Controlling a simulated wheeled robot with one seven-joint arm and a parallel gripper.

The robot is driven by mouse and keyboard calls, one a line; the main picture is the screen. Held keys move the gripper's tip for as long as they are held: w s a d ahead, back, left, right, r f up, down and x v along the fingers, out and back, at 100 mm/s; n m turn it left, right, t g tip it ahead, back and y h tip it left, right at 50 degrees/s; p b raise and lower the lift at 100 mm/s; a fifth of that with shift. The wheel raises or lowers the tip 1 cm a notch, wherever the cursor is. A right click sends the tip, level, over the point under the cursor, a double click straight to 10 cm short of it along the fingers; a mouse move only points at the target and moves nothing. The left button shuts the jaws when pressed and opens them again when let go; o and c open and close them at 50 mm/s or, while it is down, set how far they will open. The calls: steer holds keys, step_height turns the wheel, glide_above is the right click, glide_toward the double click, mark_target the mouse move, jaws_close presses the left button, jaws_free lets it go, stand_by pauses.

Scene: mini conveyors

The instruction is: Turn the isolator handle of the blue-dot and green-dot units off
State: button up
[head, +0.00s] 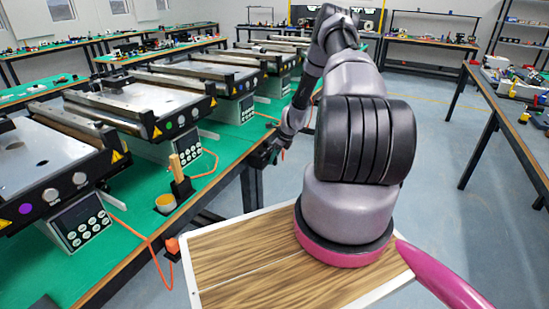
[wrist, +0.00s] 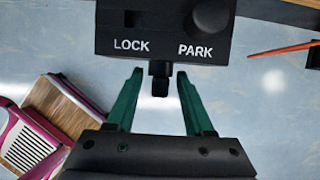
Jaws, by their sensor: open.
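Several mini conveyor units (head: 62,165) stand in a row on the green-topped bench at the left in the head view. The peg hangs under a black box (wrist: 165,30) marked LOCK and PARK. In the head view my gripper (head: 266,154) is dark and small at the bench edge.
A wooden-handled brush (head: 180,178) and a yellow cup (head: 165,204) stand near the bench's front edge. Orange cables (head: 150,242) loop over that edge. Another bench (head: 510,125) stands at the right. Open floor (head: 425,165) lies between the benches.

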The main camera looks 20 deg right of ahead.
jaws_close()
steer(key=shift+t, duration=0.3)
steer(key=h, duration=0.1)
steer(key=t+h, duration=0.2)
steer(key=shift+s+a+f+n, duration=0.1)
steer(key=shift+s+a+n, duration=0.2)
steer(key=shift+n, duration=0.1)
steer(key=shift+s+a+f+n+t+h, duration=0.1)
steer(key=shift+f+n+t+h, duration=0.35)
steer(key=shift+t+h, duration=1.05)
steer(key=shift+s+a+n+t+h, duration=0.1)
steer(key=shift+n+t+h, duration=0.65)
steer(key=shift+t+h, duration=0.75)
steer(key=shift+s+a+f+n+t+h, duration=0.1)
steer(key=shift+f+n+t+h, duration=0.35)
steer(key=shift+t+h, duration=1.05)
steer(key=shift+w+r+n+t, duration=0.1)
steer(key=shift+r+n+t, duration=0.15)
steer(key=shift+t, duration=0.15)
jaws_free()
